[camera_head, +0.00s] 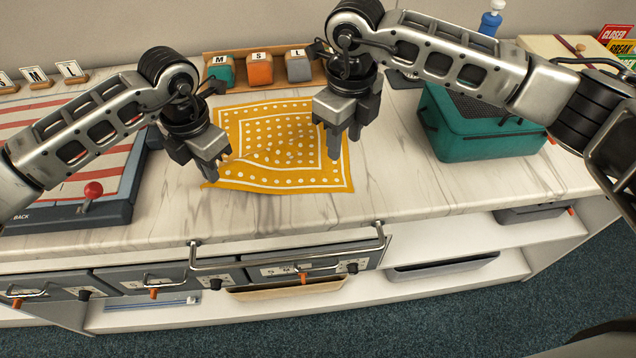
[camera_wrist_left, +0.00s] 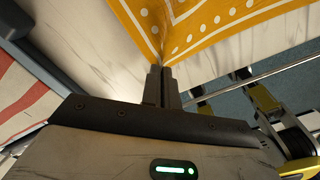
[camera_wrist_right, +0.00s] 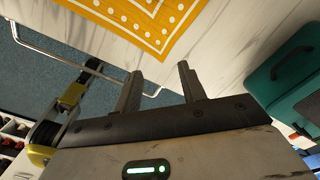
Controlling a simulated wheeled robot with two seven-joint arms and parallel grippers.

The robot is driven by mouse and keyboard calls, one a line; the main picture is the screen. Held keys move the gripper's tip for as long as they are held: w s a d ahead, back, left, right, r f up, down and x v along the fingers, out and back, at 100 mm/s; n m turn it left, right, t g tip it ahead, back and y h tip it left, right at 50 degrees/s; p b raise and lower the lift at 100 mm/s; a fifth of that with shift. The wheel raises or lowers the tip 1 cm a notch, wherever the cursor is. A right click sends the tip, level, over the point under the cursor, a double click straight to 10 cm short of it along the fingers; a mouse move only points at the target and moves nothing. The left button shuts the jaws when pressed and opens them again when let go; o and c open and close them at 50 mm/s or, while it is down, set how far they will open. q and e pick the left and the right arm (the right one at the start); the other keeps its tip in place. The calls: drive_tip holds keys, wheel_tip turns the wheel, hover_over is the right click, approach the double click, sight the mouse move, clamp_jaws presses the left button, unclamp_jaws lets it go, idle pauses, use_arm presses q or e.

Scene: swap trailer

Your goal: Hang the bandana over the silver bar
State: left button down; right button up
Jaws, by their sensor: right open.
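The yellow bandana (camera_head: 275,140) with white dots lies spread on the marble counter. The silver bar (camera_head: 290,262) sticks out from the counter front below it, and nothing hangs on it. My left gripper (camera_head: 217,168) is at the bandana's left front side. In the left wrist view its fingers (camera_wrist_left: 160,85) are close together on a corner of the bandana (camera_wrist_left: 200,30), and the cloth narrows to the tips. My right gripper (camera_head: 344,150) is open and empty above the bandana's right side. In the right wrist view its fingers (camera_wrist_right: 158,80) are apart, with the cloth (camera_wrist_right: 140,18) beyond them.
A teal case (camera_head: 480,135) stands to the right. A striped board (camera_head: 75,150) with a red-knobbed lever (camera_head: 92,190) is on the left. A wooden rack (camera_head: 262,70) with labelled blocks is at the back. Grey drawers with handles (camera_head: 160,278) line the counter front.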

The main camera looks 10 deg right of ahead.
sight(341, 183)
drive_tip(key=shift+s+f, duration=0.1)
drive_tip(key=shift+f, duration=4.6)
drive_tip(key=shift+f, duration=0.15)
clamp_jaws()
drive_tip(key=shift+r, duration=2.55)
